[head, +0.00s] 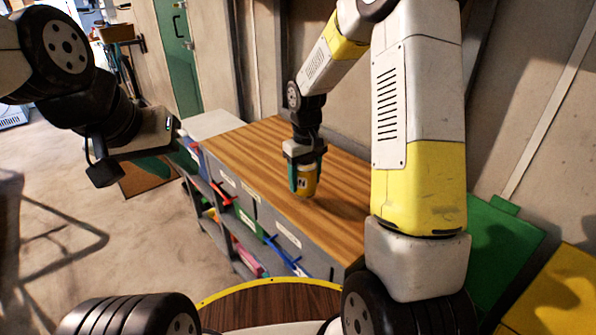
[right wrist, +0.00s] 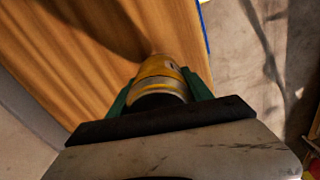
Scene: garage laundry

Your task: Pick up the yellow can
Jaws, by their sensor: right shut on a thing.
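The yellow can (head: 307,183) is upright between the green fingers of my right gripper (head: 306,178), over the wooden top of the workbench (head: 250,145). In the right wrist view the can (right wrist: 162,74) sits between both fingers of the right gripper (right wrist: 160,85), which is shut on it. I cannot tell whether the can's base touches the wood. My left gripper (head: 183,148) is off to the left near the bench's far end, apart from the can. Its fingers are partly hidden, so its opening is unclear.
Grey drawers (head: 285,232) and open shelves with coloured items line the bench's front. A wall runs behind the bench. The wooden top around the can is clear. Green (head: 500,240) and yellow (head: 560,290) panels stand at the right. Open floor (head: 130,235) lies to the left.

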